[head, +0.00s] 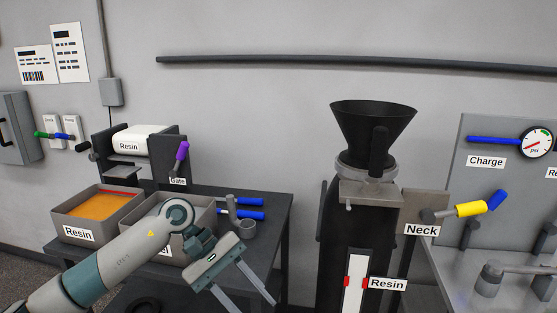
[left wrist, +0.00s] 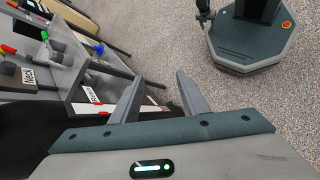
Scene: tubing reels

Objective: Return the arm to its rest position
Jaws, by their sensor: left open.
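My left arm comes in from the lower left in the head view. Its gripper (head: 245,291) hangs in front of the dark table, with two pale fingers pointing down and to the right. The fingers are apart with nothing between them. In the left wrist view the same gripper (left wrist: 160,93) shows its two fingers spread, with speckled floor and the edge of the equipment beyond them. My right gripper is not in either view.
A black hopper (head: 373,130) on a dark column stands right of my gripper. The dark table (head: 272,215) holds a Resin bin (head: 78,234), a second bin and blue-handled tools. Speckled floor (left wrist: 260,95) is open in the wrist view, near my base.

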